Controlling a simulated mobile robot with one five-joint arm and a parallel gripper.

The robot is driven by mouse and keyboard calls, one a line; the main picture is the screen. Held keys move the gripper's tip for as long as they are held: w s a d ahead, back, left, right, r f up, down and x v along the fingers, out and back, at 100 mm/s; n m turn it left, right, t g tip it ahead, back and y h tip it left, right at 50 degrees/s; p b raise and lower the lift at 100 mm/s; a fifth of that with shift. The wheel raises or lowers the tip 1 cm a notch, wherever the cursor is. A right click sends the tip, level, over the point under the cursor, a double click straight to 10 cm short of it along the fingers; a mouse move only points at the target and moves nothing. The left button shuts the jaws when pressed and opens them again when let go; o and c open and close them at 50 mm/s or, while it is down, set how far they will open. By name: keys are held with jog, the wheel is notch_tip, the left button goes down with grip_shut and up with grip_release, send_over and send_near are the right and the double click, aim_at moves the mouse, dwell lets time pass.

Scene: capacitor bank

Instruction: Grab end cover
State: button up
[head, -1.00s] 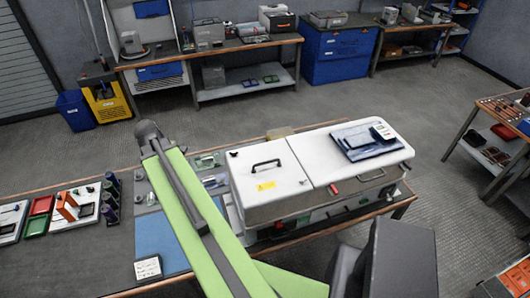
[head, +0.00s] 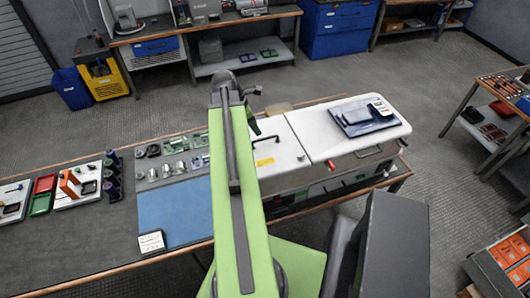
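A long grey cabinet with a white top lies on the near bench. Its left white cover panel (head: 290,148) carries a black handle and a yellow label and is partly hidden behind my green arm. The right white panel (head: 328,143) bears a blue folder (head: 370,122) with a small device. I cannot tell for certain which panel is the end cover. My arm reaches forward over the bench, just left of the left panel. Its far end stands above the bench's back edge. My gripper's fingertips do not show, and I see nothing held.
Several small metal parts (head: 175,168) and a blue mat (head: 172,212) lie left of my arm. Dark cylinders (head: 112,175) and red and green trays (head: 42,195) stand farther left. Other benches line the back and right. The floor (head: 420,85) behind the bench is clear.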

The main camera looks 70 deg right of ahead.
aim_at(265, 139)
jog(key=b+x, duration=0.7)
jog(key=x, duration=0.3)
jog(key=shift+s+f+b, duration=0.1)
jog(key=shift+b, duration=0.3)
jog(key=shift+r, duration=0.2)
grip_shut()
dwell(0.7)
